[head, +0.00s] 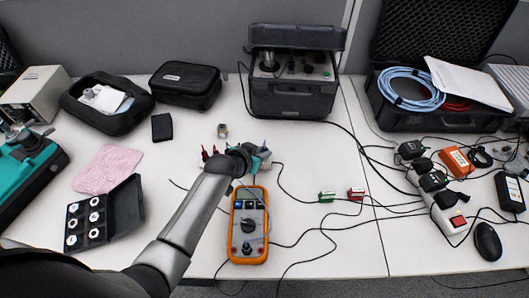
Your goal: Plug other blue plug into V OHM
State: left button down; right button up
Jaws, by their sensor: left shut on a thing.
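The orange multimeter (248,247) lies face up on the white table, its dial in the middle and its screen toward the far end. The labels at its sockets are too small to read. My left gripper (256,172) is just beyond the multimeter's far end, at the end of my grey arm. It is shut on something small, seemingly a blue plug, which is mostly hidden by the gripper. Red plugs (207,154) stand just left of the gripper. My right gripper is not in view.
Black cables run across the table right of the multimeter, past a green connector (327,196) and a red connector (356,194). A black instrument case (292,101) stands behind. An open black box (125,208) with several white pieces lies left, near a pink cloth (108,168).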

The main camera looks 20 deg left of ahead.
pick_arm(q)
jog(key=shift+r+p, duration=0.8)
jog(key=shift+p, duration=0.5)
dwell(1.0)
jog(key=shift+r+p, duration=1.75)
jog(key=shift+p, duration=0.2)
jog(key=shift+s, duration=0.1)
